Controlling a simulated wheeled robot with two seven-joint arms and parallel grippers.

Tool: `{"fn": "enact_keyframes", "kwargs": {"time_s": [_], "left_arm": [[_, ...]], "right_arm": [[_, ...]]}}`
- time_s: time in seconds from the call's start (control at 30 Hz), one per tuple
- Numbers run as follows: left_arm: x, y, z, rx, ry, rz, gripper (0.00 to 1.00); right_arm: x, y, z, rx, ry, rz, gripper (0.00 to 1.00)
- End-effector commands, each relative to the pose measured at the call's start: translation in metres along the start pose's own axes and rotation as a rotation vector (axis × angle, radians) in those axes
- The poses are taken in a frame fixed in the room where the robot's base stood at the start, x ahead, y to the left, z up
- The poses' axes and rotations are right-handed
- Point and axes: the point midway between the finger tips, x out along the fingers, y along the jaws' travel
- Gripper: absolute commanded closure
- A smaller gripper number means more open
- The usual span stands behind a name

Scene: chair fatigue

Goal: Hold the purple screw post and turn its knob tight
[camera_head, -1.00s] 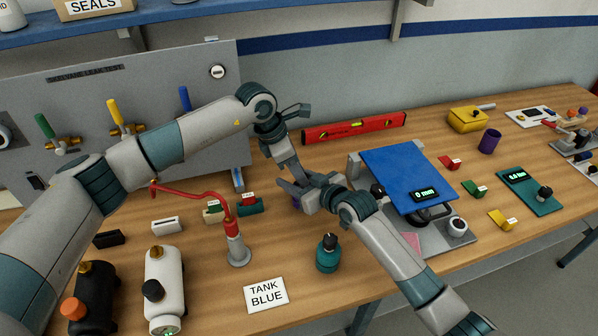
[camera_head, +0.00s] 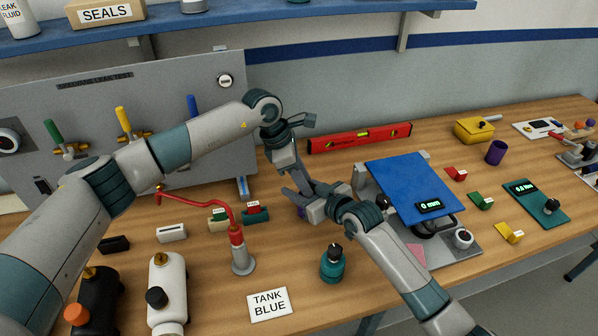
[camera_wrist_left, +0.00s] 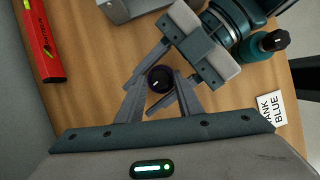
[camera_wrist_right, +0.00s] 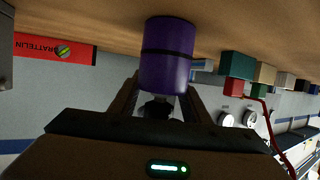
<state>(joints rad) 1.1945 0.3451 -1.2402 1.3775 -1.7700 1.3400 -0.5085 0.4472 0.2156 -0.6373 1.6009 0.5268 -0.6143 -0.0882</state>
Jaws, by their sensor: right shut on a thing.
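The purple screw post (camera_wrist_right: 167,55) stands on the bench, mostly hidden by my grippers in the head view, where a bit of purple (camera_head: 301,211) shows. My right gripper (camera_wrist_right: 161,100) is shut on the post from the side, with a finger on each side. Its fingers also show in the left wrist view, below the knob. The black knob (camera_wrist_left: 159,79) has a small white mark and is seen from above. My left gripper (camera_wrist_left: 160,78) is over the knob, with one finger on each side and narrow gaps; it looks open. In the head view it is above my right gripper (camera_head: 298,198).
A red level (camera_head: 360,138) lies behind. Valves and a grey panel (camera_head: 90,110) are at the back left.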

Motion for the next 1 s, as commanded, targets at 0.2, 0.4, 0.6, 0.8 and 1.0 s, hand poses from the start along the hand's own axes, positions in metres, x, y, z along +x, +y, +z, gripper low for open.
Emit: {"fn": "enact_keyframes", "kwargs": {"time_s": [0.2,0.4,0.6,0.8,1.0], "left_arm": [[0.001,-0.002,-0.001,-0.045,0.002,0.017,0.66],[0.001,-0.003,0.0,-0.139,0.002,0.057,0.66],[0.002,-0.004,0.0,-0.269,0.002,0.109,0.66],[-0.008,-0.005,0.002,-0.379,-0.003,0.159,0.66],[-0.041,-0.01,0.002,-0.376,-0.001,0.157,0.66]], "right_arm": [[0.0,0.001,0.001,0.0,-0.001,0.001,0.95],[0.0,0.001,0.001,0.0,-0.001,0.001,0.95],[0.0,0.0,0.001,0.0,-0.001,0.001,0.95],[0.0,0.0,0.0,0.0,-0.001,0.001,0.95],[0.0,0.0,0.0,0.0,-0.001,0.001,0.95]]}}
